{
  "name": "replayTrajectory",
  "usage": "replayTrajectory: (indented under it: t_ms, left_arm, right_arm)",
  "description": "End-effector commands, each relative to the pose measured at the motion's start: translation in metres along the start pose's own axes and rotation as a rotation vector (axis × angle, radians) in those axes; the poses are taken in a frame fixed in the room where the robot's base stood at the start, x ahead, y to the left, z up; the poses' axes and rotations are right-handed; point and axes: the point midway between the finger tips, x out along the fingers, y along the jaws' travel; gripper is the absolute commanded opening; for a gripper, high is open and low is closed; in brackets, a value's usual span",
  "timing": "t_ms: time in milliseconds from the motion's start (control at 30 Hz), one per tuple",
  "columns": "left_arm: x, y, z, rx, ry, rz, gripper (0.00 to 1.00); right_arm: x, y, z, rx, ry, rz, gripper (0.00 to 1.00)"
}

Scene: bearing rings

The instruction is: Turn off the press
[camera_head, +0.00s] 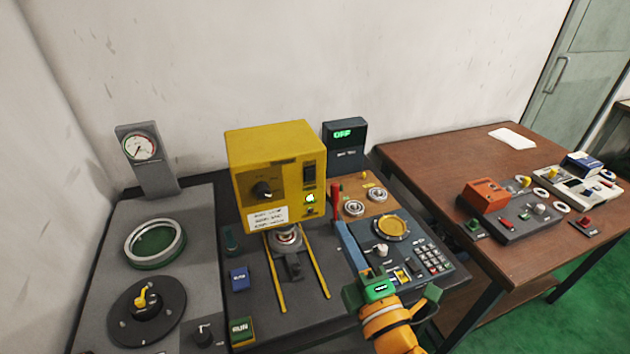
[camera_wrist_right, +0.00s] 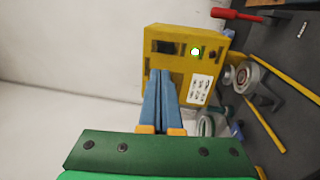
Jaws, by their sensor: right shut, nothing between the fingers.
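The yellow press (camera_head: 250,150) stands at the middle of the bench and also shows in the wrist view (camera_wrist_right: 185,80). In the wrist view the rocker (camera_wrist_right: 168,47) lies just beyond my fingertips and the lamp (camera_wrist_right: 196,51) is bright. My right gripper (camera_head: 340,224) has its blue fingers shut and empty, pointing toward the press front. I cannot tell the gap to the press. My left gripper is not in view.
A red-handled lever (camera_head: 336,195) stands right of the press, close to my fingers. A dark display (camera_head: 344,133) behind reads OFF in green. A keypad panel (camera_head: 432,262) lies to the right. Blue (camera_head: 239,278) and green RUN (camera_head: 241,331) buttons sit in front at left.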

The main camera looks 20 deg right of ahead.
Motion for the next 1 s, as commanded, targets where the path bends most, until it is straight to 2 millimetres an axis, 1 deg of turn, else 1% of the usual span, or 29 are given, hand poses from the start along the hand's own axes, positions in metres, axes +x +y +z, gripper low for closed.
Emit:
replayTrajectory:
  t_ms: [167,267,367,467,700,833,900,1000]
  left_arm:
    - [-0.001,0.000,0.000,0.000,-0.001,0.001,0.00]
    - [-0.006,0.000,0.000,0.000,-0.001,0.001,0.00]
    - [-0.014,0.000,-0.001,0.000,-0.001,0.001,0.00]
    - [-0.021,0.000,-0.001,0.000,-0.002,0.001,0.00]
    - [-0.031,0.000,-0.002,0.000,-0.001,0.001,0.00]
    - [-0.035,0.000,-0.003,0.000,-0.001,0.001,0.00]
    - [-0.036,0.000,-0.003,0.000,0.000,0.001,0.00]
    - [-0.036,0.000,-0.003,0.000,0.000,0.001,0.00]
  right_arm:
    - [0.001,0.000,0.000,0.003,-0.001,-0.002,0.00]
    - [0.010,0.001,0.000,0.004,-0.001,-0.002,0.00]
    - [0.028,0.004,0.000,0.003,-0.002,-0.002,0.00]
    - [0.051,0.004,0.000,0.005,-0.002,-0.002,0.00]
    - [0.103,0.002,0.001,0.006,-0.002,-0.003,0.00]
    - [0.124,0.001,0.000,0.007,-0.002,-0.004,0.00]
    - [0.132,-0.001,0.001,0.006,-0.003,-0.005,0.00]
    - [0.138,-0.001,0.001,0.007,-0.002,-0.005,0.00]
